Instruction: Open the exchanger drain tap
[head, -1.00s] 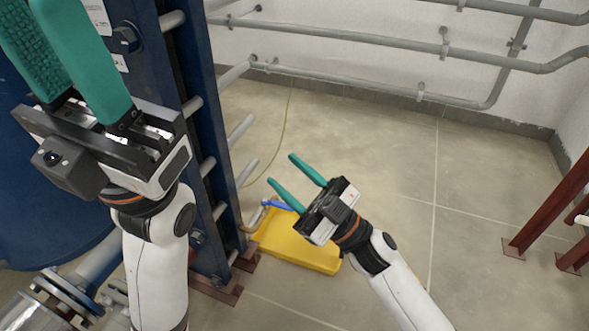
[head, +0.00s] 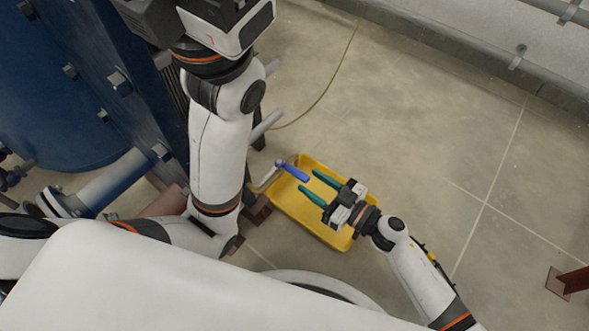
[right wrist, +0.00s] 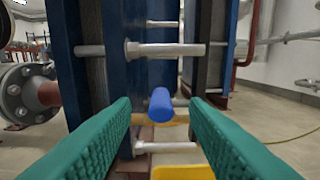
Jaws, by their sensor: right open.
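The drain tap is a short metal pipe (head: 264,182) low beside the exchanger, with a blue lever (head: 293,171). In the head view the lever points right, at an angle to the pipe, towards my right gripper (head: 307,181). That gripper is open, its green fingers just right of the lever. In the right wrist view the blue lever (right wrist: 160,106) is seen end-on, centred between the spread fingers (right wrist: 161,115); whether it is inside the jaws is unclear. My left gripper (head: 225,25) shows only its body at the top edge; its fingers are out of frame.
A yellow tray (head: 331,236) lies on the floor under the tap and right gripper. The blue exchanger frame (head: 125,100) and a flanged pipe (head: 110,183) stand at left. A red stand foot (head: 568,283) is at far right.

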